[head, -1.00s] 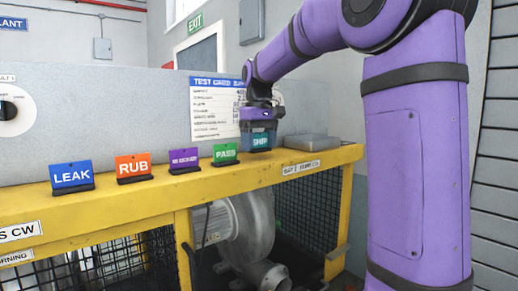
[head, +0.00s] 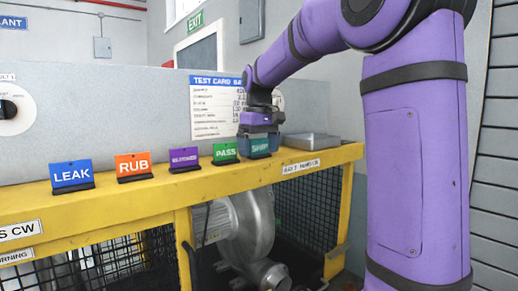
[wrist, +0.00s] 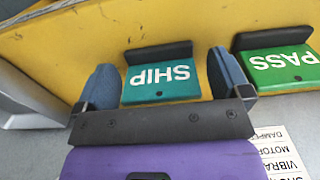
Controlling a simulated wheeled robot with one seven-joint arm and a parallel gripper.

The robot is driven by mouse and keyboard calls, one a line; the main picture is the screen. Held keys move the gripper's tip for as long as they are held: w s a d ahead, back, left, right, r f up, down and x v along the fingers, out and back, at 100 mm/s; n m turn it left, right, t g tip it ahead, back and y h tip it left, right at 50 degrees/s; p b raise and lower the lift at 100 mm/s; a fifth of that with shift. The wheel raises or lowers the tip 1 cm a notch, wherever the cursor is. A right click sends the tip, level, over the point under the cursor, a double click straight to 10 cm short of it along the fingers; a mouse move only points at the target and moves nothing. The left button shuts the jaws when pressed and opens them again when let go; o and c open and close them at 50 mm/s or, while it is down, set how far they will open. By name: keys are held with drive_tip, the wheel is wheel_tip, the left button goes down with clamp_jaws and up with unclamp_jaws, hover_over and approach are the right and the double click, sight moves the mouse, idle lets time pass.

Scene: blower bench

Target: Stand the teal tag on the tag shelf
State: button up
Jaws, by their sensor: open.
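The teal tag (head: 260,146), marked SHIP, stands in a black base on the yellow shelf (head: 120,201), at the right end of the row of tags. It also shows in the wrist view (wrist: 160,84), with its base (wrist: 158,52) against the yellow surface. My gripper (head: 259,134) is just above and around the tag's upper part. In the wrist view my gripper (wrist: 163,68) is open, one blue finger on each side of the tag, with narrow gaps between the fingers and the tag.
The green PASS tag (head: 225,152) stands close to the left of the teal tag. Further left are a purple tag (head: 185,158), an orange RUB tag (head: 133,166) and a blue LEAK tag (head: 72,174). A grey tray (head: 312,141) lies to the right. A panel rises behind.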

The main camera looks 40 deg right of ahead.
wheel_tip(320, 180, up, 12)
drive_tip(key=shift+f, duration=0.1)
drive_tip(key=s+a+f+t, duration=0.1)
drive_tip(key=s+a+f, duration=0.3)
drive_tip(key=s+f, duration=0.2)
drive_tip(key=s+a+f+t, duration=0.2)
drive_tip(key=s+a+f, duration=0.2)
drive_tip(key=s+f, duration=0.3)
drive_tip(key=s+a+f+t, duration=0.2)
drive_tip(key=s+a+f, duration=0.2)
drive_tip(key=s, duration=0.9)
wheel_tip(320, 180, down, 2)
drive_tip(key=shift+a+f, duration=0.2)
drive_tip(key=shift+a, duration=0.15)
